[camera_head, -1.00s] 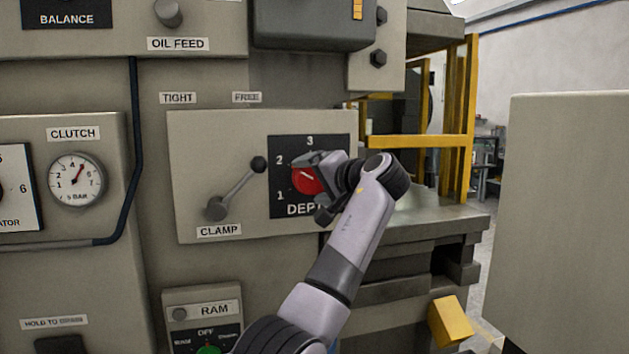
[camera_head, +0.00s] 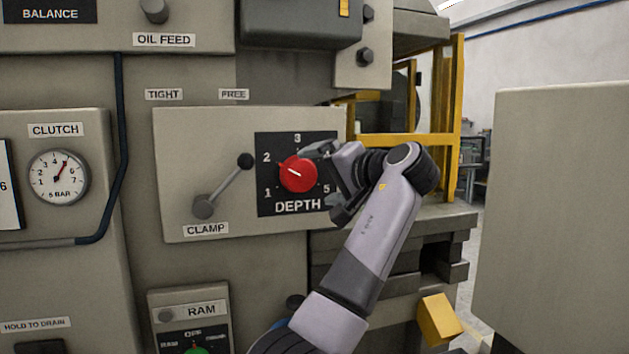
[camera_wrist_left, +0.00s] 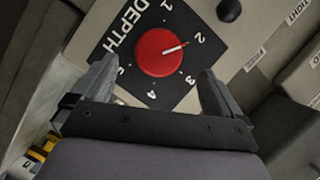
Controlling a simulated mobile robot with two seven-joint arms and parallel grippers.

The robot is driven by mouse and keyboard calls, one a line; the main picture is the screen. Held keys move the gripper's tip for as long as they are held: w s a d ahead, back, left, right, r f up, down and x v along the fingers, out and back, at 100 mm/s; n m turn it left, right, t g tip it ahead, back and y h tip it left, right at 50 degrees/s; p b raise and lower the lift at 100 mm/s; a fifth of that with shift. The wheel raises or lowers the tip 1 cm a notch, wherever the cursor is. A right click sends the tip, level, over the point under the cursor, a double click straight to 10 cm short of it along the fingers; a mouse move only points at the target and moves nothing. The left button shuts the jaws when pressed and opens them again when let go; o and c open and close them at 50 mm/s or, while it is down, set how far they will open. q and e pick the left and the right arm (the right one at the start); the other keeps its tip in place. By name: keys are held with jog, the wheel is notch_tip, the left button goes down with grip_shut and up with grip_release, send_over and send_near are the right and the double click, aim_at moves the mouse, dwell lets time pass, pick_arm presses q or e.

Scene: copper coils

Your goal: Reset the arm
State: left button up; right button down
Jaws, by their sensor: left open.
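My left gripper (camera_head: 329,172) is open and empty, just right of the red DEPTH knob (camera_head: 298,174) in the head view. In the left wrist view its two fingers (camera_wrist_left: 156,82) stand apart, with the red knob (camera_wrist_left: 160,52) beyond and between them. The knob's white pointer line is aimed close to the 2 on the black dial plate (camera_head: 266,206). There is a gap between the fingers and the knob. My right gripper is not in view.
A clamp lever (camera_head: 224,188) with a black ball end stands left of the dial. A yellow guard frame (camera_head: 447,110) and a machine ledge lie to the right. A large beige panel (camera_head: 560,220) fills the right side. A RAM control box (camera_head: 190,308) sits below.

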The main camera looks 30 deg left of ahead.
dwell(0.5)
pick_arm(q)
jog(key=s+f+m+h, duration=0.1)
jog(key=s+f+h, duration=0.35)
jog(key=f, duration=1.25)
jog(key=s+f+m+h, duration=0.1)
jog(key=s+f+h, duration=0.3)
jog(key=f, duration=1.4)
jog(key=s+d+f+m+h, duration=0.1)
jog(key=s+d+f, duration=0.1)
jog(key=s+f, duration=0.45)
jog(key=s+d+f+h, duration=0.2)
jog(key=s+d+f, duration=0.15)
jog(key=s, duration=0.55)
jog(key=s+d+f+g+h, duration=0.1)
jog(key=s+d+h, duration=0.1)
jog(key=s, duration=0.5)
jog(key=s+d+g+h, duration=0.1)
jog(key=s+d+h, duration=0.15)
jog(key=s, duration=0.55)
jog(key=w+d+f+t+h, duration=0.1)
jog(key=w+d+f+t, duration=0.1)
jog(key=w+f+t, duration=0.4)
notch_tip(320, 180, down, 4)
jog(key=shift+w+d+r+m+t, duration=0.25)
jog(key=shift+w+d+m+t, duration=0.15)
jog(key=shift+w, duration=0.25)
